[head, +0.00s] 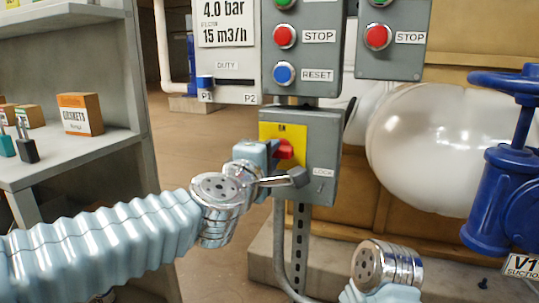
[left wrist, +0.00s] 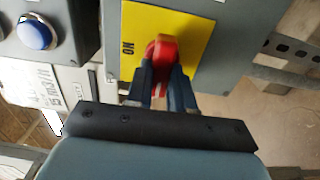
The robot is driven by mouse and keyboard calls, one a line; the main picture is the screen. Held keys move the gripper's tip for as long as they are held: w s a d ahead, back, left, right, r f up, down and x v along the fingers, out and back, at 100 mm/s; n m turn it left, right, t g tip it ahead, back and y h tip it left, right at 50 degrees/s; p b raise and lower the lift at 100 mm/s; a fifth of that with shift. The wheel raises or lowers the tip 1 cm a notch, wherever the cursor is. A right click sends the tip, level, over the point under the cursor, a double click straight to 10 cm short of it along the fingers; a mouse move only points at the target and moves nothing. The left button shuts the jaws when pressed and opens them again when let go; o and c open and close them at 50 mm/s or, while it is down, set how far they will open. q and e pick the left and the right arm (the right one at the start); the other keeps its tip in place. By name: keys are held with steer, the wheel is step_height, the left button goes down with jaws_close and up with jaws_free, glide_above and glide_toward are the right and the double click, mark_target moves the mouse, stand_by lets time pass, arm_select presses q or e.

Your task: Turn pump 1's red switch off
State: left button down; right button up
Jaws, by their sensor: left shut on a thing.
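The red switch (head: 286,149) sits on a yellow plate (head: 297,136) on the front of a grey box (head: 324,158), below the push-button panel. My left gripper (head: 274,151) reaches it from the left and hides part of it. In the left wrist view, the two dark fingers (left wrist: 162,70) are shut on the red switch (left wrist: 162,48), one on each side. The ON mark shows on the yellow plate (left wrist: 195,28) beside the handle. The handle's exact angle is hard to tell. No pump number is readable on this box. My right gripper is out of view.
A grey button panel (head: 307,48) with STOP and RESET stands above the box, another (head: 392,45) to its right. Shelves (head: 95,145) stand left; a blue valve (head: 497,190) stands right.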

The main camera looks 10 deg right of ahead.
arm_select(q)
steer(key=shift+r, duration=0.1)
steer(key=c, duration=1)
jaws_free()
steer(key=v, duration=1.3)
steer(key=shift+s+a, duration=0.25)
steer(key=shift+s, duration=0.05)
